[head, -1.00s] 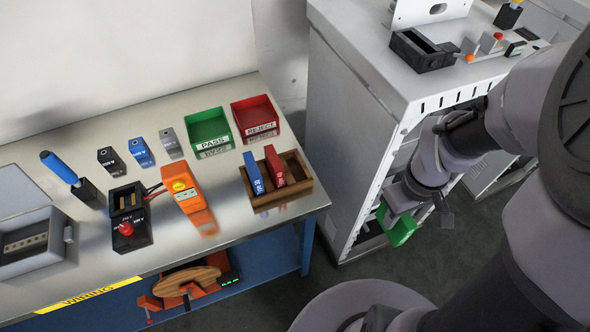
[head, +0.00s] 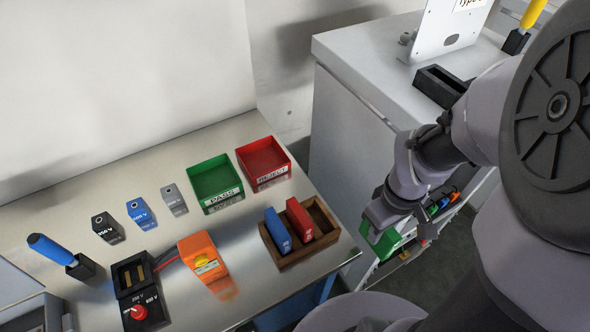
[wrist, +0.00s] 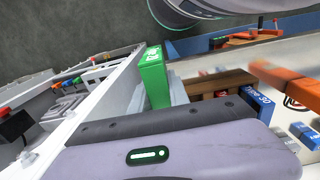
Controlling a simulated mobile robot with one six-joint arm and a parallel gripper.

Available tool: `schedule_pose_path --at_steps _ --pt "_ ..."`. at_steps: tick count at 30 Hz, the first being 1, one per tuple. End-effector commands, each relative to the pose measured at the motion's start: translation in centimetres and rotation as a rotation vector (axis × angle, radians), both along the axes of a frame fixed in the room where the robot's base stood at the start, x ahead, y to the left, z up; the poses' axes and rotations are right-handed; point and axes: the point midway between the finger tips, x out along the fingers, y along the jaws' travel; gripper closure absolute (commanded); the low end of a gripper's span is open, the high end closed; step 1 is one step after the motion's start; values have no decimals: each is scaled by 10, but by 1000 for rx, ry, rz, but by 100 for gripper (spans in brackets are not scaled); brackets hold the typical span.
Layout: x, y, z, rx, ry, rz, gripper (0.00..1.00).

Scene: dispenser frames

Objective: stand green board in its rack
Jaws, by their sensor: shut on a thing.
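The green board (head: 383,241) is held in my gripper (head: 388,222), in front of the grey cabinet and right of the bench. It also shows in the wrist view (wrist: 154,79), with white lettering on its end. My gripper is shut on it; the fingers partly hide it in the head view. The wooden rack (head: 307,252) sits at the bench's right end, apart from the board. A blue board (head: 277,229) and a red board (head: 299,219) stand in the rack, with bare room to the right of the red one. The rack's wooden side shows in the wrist view (wrist: 222,82).
Behind the rack are a green PASS tray (head: 226,204) and a red REJECT tray (head: 264,180). An orange device (head: 200,257) stands left of the rack. The grey cabinet (head: 345,145) is close beside my arm, with several coloured items low at its front.

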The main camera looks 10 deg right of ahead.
Motion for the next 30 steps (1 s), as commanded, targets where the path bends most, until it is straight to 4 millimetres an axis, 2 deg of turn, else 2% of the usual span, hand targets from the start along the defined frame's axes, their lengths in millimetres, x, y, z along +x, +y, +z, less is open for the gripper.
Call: schedule_pose_path --at_steps 9,15,20,25,30 --pt "70 67 -14 0 -1 8 100" --pt "103 98 -17 0 0 5 100" --pt "112 106 -20 0 0 2 100" --pt "111 106 -53 0 2 1 100" --pt "112 106 -51 0 0 1 100"
